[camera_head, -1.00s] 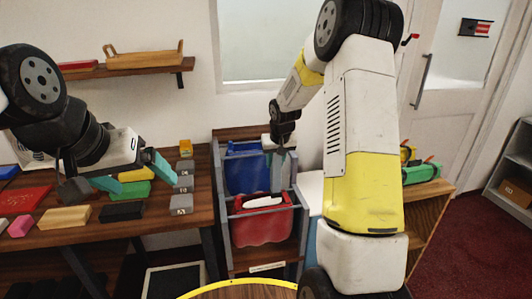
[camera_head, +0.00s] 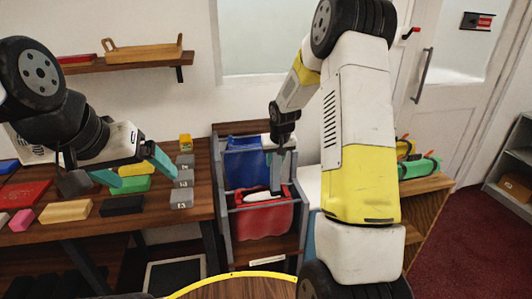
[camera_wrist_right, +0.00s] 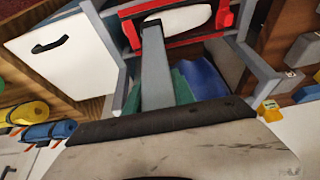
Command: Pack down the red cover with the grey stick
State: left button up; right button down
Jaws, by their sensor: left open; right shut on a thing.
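The red cover (camera_head: 262,222) hangs in the front part of a grey-framed rack, with a white item (camera_head: 264,197) in its mouth. Its red rim also shows at the top of the right wrist view (camera_wrist_right: 215,22). My right gripper (camera_head: 281,148) is shut on the grey stick (camera_head: 276,174), which points down with its lower end at the cover's rear edge. The stick also shows in the right wrist view (camera_wrist_right: 157,75). I cannot tell whether its tip touches the cover. My left gripper (camera_head: 132,170) is open and empty above the wooden table.
A blue cover (camera_head: 246,168) hangs behind the red one in the rack. The grey rack posts (camera_head: 222,200) stand close on both sides. Several coloured blocks, including a tan one (camera_head: 65,211) and a black one (camera_head: 122,207), lie on the table at left.

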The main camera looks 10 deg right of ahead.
aim_at(275, 176)
jog(key=shift+f, duration=3.85)
jog(key=shift+r, duration=0.1)
notch_tip(275, 176, up, 11)
jog(key=shift+a, duration=0.1)
jog(key=a+f, duration=0.2)
jog(key=a, duration=0.7)
jog(key=shift+s+a, duration=0.15)
jog(key=shift+a, duration=0.25)
jog(key=shift+f, duration=0.15)
